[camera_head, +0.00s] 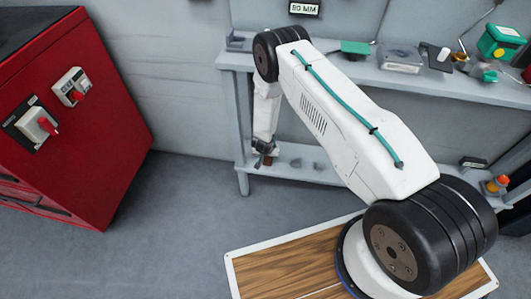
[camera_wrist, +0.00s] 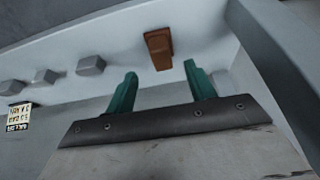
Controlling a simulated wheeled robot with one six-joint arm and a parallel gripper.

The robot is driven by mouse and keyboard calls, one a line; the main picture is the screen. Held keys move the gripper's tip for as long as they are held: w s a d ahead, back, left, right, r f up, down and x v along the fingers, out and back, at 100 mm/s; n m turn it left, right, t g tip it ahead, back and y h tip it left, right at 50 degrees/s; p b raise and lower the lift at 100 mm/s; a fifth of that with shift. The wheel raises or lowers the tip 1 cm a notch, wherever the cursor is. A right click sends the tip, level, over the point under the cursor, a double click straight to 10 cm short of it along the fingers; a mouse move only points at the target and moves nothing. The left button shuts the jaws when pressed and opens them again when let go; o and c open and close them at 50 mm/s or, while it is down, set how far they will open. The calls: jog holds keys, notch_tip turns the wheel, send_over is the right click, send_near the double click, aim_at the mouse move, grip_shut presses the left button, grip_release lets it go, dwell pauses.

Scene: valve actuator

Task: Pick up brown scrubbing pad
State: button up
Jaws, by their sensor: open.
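The brown scrubbing pad (camera_wrist: 158,48) is a small brown block on the pale lower shelf, just beyond my fingertips and roughly centred between them in the wrist view. My gripper (camera_wrist: 160,70) has two green fingers spread apart with nothing between them. A gap shows between the fingertips and the pad. In the head view my gripper (camera_head: 264,149) hangs at the left end of the lower shelf. A small bit of brown (camera_head: 268,161) shows at its tip there, mostly hidden by the gripper.
Several grey blocks (camera_wrist: 90,65) sit along the lower shelf (camera_head: 325,169). A shelf leg (camera_wrist: 265,50) stands close on the right in the wrist view. The upper bench (camera_head: 470,90) holds boxes and tools. A red cabinet (camera_head: 110,140) stands at left, with open floor between.

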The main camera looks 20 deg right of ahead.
aim_at(268, 158)
jog(key=x, duration=0.7)
jog(key=shift+w+d+f, duration=0.15)
jog(key=shift+w+f, duration=0.05)
jog(key=shift+w, duration=0.35)
jog(key=c, duration=1.1)
